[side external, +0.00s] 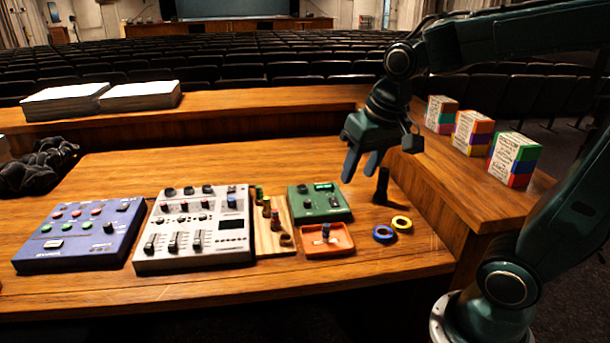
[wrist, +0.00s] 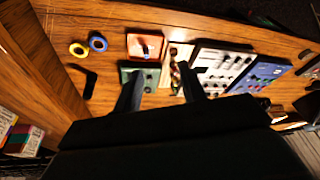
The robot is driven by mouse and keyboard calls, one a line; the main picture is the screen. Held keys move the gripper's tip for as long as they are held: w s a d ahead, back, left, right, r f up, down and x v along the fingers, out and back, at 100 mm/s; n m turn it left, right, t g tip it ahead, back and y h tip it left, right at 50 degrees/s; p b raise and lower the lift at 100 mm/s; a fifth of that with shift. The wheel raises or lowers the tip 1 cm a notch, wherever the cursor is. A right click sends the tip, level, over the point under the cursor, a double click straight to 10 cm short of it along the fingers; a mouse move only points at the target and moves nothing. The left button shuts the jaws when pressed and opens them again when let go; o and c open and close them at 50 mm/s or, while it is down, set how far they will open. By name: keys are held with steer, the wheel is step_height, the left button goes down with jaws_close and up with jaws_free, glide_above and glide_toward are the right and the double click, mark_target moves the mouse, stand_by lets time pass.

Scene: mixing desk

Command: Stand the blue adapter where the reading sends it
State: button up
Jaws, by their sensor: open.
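A small blue adapter (side external: 326,230) stands in a shallow orange tray (side external: 343,247); in the wrist view the adapter (wrist: 146,51) is small and blurred. A green box (side external: 320,203) with a small lit display (side external: 323,186) sits behind the tray; its reading is too small to make out. A wooden strip (side external: 262,238) left of the tray holds several small upright pieces. My gripper (side external: 361,168) points down above the desk, right of the green box, open and empty. In the wrist view its fingers (wrist: 160,82) are apart, with the adapter beyond them.
A blue ring (side external: 384,240) and a yellow ring (side external: 402,229) lie right of the tray, near a black upright piece (side external: 382,184). A grey mixer (side external: 195,257) and a blue console (side external: 80,253) fill the left. Several colored boxes (side external: 512,158) stand on the right ledge.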

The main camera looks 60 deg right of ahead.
steer(key=s+a+r+n+t, duration=0.1)
steer(key=s+a+n+t, duration=0.1)
steer(key=s, duration=0.7)
steer(key=shift+s+a+n, duration=0.4)
steer(key=shift+a+n, duration=0.3)
steer(key=shift+n, duration=0.5)
